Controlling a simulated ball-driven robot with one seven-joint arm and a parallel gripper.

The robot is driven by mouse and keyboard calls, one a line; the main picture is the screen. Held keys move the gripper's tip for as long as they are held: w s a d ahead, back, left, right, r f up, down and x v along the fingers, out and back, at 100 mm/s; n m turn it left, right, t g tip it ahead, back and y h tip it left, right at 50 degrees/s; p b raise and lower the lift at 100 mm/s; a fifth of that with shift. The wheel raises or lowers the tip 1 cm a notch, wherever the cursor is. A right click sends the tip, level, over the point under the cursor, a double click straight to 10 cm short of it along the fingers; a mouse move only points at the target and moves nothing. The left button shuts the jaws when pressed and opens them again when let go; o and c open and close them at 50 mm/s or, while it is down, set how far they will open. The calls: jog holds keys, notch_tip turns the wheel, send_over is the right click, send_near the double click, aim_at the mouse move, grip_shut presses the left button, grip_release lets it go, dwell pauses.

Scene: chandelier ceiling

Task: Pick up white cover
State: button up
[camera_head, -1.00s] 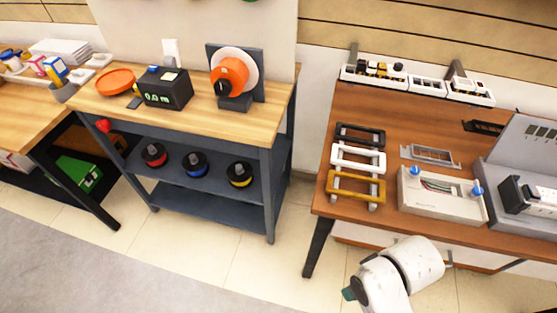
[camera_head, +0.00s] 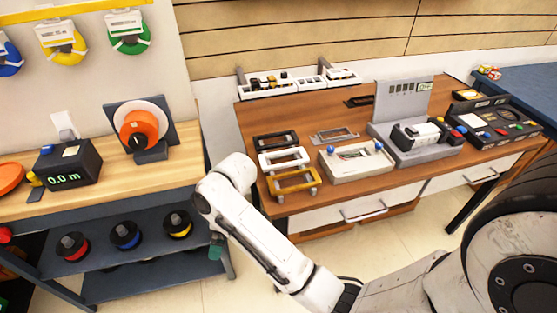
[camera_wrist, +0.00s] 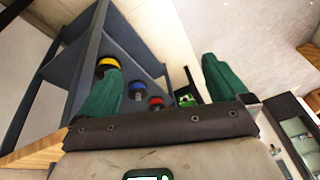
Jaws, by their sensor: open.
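The white cover (camera_head: 266,161) is a white rectangular open frame on the brown table. It lies between a black frame (camera_head: 270,141) behind it and a yellow-brown frame (camera_head: 281,187) in front. My gripper's dark green tip (camera_head: 217,246) shows in the head view, low beside the shelf unit, left of the brown table and below its top. In the wrist view my gripper (camera_wrist: 161,65) has two green fingers spread wide apart with nothing between them. The white cover is not seen in the wrist view.
The wooden-topped shelf unit (camera_head: 110,187) with spools stands left, close to my arm. On the brown table (camera_head: 225,0) are a white box with blue knobs (camera_head: 355,164), a grey device (camera_head: 398,144) and a control panel (camera_head: 500,125). Pale floor lies in front.

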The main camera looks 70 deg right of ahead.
jog(key=w+d+r+n, duration=0.1)
jog(key=d+r, duration=0.2)
jog(key=d, duration=0.3)
jog(key=w+d+r+n+h, duration=0.1)
jog(key=d+r, duration=0.1)
jog(key=d, duration=0.4)
jog(key=w+d+r+n, duration=0.1)
jog(key=d+r, duration=0.2)
jog(key=d, duration=0.4)
jog(key=g+h+p, duration=0.1)
jog(key=g, duration=0.2)
send_near(284, 153)
jog(key=s+a+f, duration=0.1)
jog(key=a+f, duration=0.1)
jog(key=a, duration=0.1)
jog(key=shift+n, duration=0.4)
jog(key=shift+s+d+f+p, duration=0.1)
jog(key=shift+f+p, duration=0.2)
jog(key=shift+f, duration=1.15)
jog(key=shift+d+f+p, duration=0.1)
jog(key=shift+f+p, duration=0.2)
jog(key=shift+f, duration=1.15)
jog(key=c, duration=1.1)
